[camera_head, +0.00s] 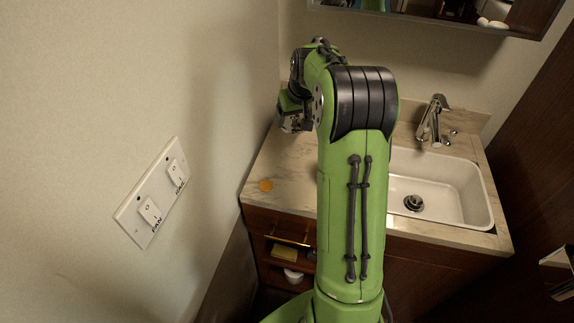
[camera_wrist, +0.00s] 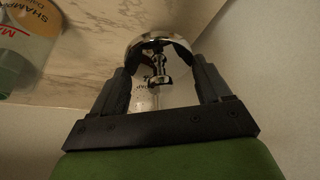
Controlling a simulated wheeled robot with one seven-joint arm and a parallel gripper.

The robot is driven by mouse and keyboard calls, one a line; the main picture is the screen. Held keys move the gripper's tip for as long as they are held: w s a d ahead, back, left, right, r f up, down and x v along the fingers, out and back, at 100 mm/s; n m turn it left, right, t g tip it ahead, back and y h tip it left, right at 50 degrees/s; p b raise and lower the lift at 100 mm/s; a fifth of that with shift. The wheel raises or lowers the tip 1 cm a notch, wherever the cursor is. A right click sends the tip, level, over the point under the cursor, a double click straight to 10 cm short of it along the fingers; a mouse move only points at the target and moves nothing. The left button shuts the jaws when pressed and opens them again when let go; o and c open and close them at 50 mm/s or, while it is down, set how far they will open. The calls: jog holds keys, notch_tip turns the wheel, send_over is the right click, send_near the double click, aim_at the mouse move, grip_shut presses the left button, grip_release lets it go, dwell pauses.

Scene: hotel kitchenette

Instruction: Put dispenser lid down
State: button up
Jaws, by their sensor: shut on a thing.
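The dispenser lid (camera_wrist: 160,45) is a shiny chrome dome with a stem and round knob. In the wrist view it sits between the two dark fingers of my gripper (camera_wrist: 168,85), which is shut on it. A pale, clear shape with dark lettering (camera_wrist: 145,98) shows behind the lid's stem, partly hidden by it and the gripper; I cannot tell whether they touch. In the head view my gripper (camera_head: 292,122) is over the far left part of the counter (camera_head: 290,165), by the wall; the lid cannot be made out there.
A shampoo container (camera_wrist: 28,35) with a white and orange label is at the wrist view's upper left. In the head view, a white sink (camera_head: 450,190) with a chrome faucet (camera_head: 432,120) is at right.

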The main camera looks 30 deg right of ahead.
aim_at(291, 151)
jog(key=shift+a+f, duration=0.3)
jog(key=shift+f, duration=0.15)
jog(key=shift+m, duration=0.3)
notch_tip(291, 151, down, 10)
jog(key=b, duration=0.3)
jog(key=shift+r, duration=0.2)
jog(key=shift+f, duration=0.2)
jog(key=o, duration=1)
jog(key=shift+r, duration=0.15)
